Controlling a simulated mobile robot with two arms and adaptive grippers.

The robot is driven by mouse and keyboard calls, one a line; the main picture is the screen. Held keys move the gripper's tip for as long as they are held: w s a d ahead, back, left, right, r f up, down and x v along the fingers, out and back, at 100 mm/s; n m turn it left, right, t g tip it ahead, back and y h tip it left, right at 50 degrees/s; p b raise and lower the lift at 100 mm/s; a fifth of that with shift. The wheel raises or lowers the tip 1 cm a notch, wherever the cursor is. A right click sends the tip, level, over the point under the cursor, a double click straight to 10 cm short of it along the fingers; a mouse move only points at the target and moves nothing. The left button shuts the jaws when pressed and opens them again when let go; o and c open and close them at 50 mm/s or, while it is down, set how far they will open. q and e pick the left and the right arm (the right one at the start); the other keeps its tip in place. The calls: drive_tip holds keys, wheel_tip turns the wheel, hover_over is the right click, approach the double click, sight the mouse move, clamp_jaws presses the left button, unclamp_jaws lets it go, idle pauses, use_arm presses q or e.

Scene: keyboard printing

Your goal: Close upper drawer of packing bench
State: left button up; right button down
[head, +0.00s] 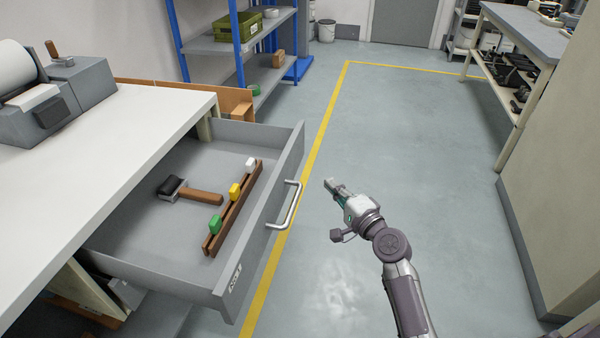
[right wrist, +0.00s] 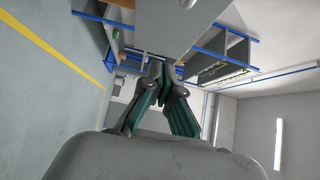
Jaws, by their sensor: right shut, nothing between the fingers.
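The upper drawer (head: 262,228) of the white-topped packing bench (head: 130,120) is pulled far out in the head view. Its grey front carries a metal bar handle (head: 291,206). Inside lie a brown wooden rack (head: 240,215) with green, yellow and white pieces and a wooden-handled tool (head: 195,194). My right gripper (head: 330,184) is just right of the drawer front and handle, apart from them in the picture, and is shut and empty. The right wrist view shows its closed fingers (right wrist: 167,68), with a grey panel above them. My left gripper is not in view.
A grey machine (head: 60,100) with a white roll stands on the bench top. A blue-framed shelf (head: 240,45) stands behind. A tall beige cabinet (head: 555,170) and a workbench (head: 520,40) bound the right side. The grey floor between is clear.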

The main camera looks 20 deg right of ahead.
sight(295, 161)
drive_tip(key=w+a, duration=0.1)
drive_tip(key=w, duration=0.1)
drive_tip(key=w+a, duration=0.1)
drive_tip(key=w, duration=0.2)
drive_tip(key=w+a, duration=0.1)
drive_tip(key=w, duration=0.2)
drive_tip(key=shift+w+a, duration=0.25)
drive_tip(key=shift+a, duration=0.1)
drive_tip(key=shift+w+a, duration=0.25)
drive_tip(key=shift+a, duration=0.25)
drive_tip(key=shift+w+a, duration=0.1)
